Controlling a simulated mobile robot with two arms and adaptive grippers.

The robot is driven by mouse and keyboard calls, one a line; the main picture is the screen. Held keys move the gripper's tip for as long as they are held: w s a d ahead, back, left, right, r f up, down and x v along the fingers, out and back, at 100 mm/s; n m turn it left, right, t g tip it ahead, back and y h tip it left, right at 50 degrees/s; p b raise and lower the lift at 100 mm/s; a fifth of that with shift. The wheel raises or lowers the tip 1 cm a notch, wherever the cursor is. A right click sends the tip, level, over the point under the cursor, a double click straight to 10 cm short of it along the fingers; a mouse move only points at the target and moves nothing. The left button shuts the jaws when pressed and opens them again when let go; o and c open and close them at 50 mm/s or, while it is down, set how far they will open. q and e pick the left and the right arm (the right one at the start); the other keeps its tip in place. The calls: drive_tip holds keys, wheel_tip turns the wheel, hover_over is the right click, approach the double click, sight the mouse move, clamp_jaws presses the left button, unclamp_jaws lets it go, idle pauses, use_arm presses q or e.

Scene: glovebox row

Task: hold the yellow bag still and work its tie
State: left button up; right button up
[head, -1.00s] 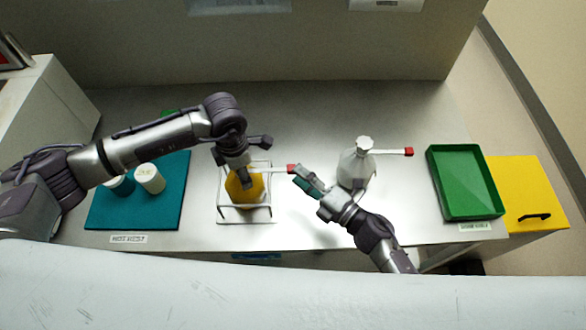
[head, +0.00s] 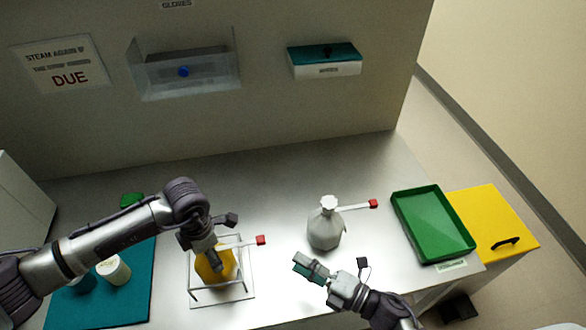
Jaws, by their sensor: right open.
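The yellow bag (head: 208,270) stands in a white wire frame (head: 250,292) at the front left of the bench. Its white tie strip (head: 236,244) sticks out to the right and ends in a red tab (head: 261,240). My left gripper (head: 213,258) is over the top of the bag and hides its neck; whether its fingers are closed on the bag is hidden. My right gripper (head: 312,268) is open and empty, to the right of the red tab and apart from it, in front of a grey-white bag (head: 325,232).
The grey-white bag has its own red-ended tie. A green tray (head: 420,212) and yellow cabinet (head: 485,210) are at right. A teal mat (head: 125,305) with white-lidded jars (head: 113,270) is at left. The bench behind the bags is clear.

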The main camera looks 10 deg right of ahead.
use_arm(q)
drive_tip(key=shift+o, duration=1.1)
drive_tip(key=shift+w+f, duration=0.1)
drive_tip(key=shift+w, duration=0.1)
drive_tip(key=shift+r, duration=0.25)
